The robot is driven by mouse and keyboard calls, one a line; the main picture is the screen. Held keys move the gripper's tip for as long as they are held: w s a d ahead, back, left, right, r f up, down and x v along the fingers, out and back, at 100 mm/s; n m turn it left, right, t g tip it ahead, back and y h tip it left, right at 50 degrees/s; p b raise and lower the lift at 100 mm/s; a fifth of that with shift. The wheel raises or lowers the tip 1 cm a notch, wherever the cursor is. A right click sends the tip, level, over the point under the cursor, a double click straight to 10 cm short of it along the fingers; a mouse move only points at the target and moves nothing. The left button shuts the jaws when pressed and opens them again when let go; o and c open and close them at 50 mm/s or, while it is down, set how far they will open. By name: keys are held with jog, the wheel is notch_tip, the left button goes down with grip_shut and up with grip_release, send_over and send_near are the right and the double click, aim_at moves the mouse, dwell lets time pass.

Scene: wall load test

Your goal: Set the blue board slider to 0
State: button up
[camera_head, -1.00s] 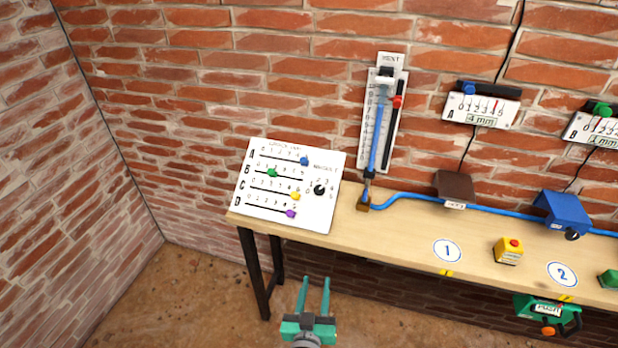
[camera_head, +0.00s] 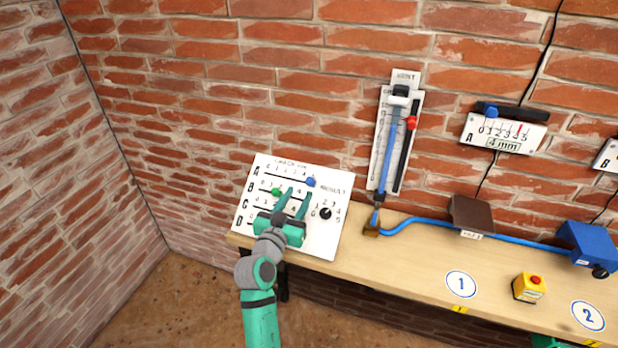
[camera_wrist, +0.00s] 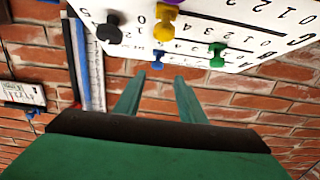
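The white board (camera_head: 257,226) leans at the left end of the bench, with slider rows A to D. The blue slider (camera_head: 310,181) is at the right, high-number end of row A. The green slider (camera_head: 276,191) is in row B, left of the blue one. My gripper (camera_head: 298,193) is open and empty in front of the board, its fingertips just below the blue slider. In the wrist view the blue slider (camera_wrist: 158,54) lines up with the gap between the fingertips, apart from them. The yellow slider (camera_wrist: 165,12) shows there; the gripper hides it in the head view.
A black dial (camera_head: 325,213) is on the board's right side. A gauge panel (camera_head: 381,150) with a red slider hangs on the brick wall. A blue hose, a brown box (camera_head: 471,213), a blue box (camera_head: 588,245) and a yellow button box (camera_head: 528,288) are along the bench (camera_head: 420,262).

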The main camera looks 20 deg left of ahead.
aim_at(308, 180)
jog(key=w, duration=0.2)
jog(key=w+d, duration=0.1)
jog(key=w, duration=0.4)
jog(key=shift+w+d, duration=0.2)
jog(key=shift+w, duration=0.2)
jog(key=shift+w+a, duration=0.3)
jog(key=shift+w, duration=0.25)
jog(key=shift+w, duration=0.1)
jog(key=c, duration=0.7)
grip_shut()
